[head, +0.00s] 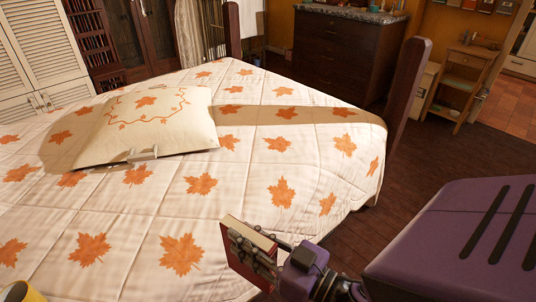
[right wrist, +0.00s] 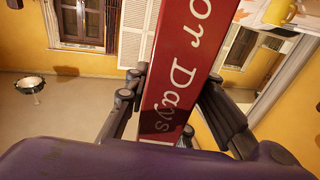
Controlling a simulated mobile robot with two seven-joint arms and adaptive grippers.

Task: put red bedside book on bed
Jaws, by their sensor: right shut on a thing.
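The red book (head: 245,243) is held upright by my right gripper (head: 265,252) at the near edge of the bed in the head view. In the right wrist view the red spine of the book (right wrist: 183,65), with white letters reading "or Days", stands between the fingers of my right gripper (right wrist: 168,105). The bed (head: 240,185) has a white quilt with orange maple leaves. The book appears in front of the quilt; I cannot tell whether it touches it. My left gripper is not in view.
A cream pillow (head: 150,124) lies on the bed at the left, with a small pale object (head: 143,155) at its near edge. A yellow mug (head: 20,292) is at the bottom left. A dark bedpost (head: 408,85) rises at the right. Much of the quilt is clear.

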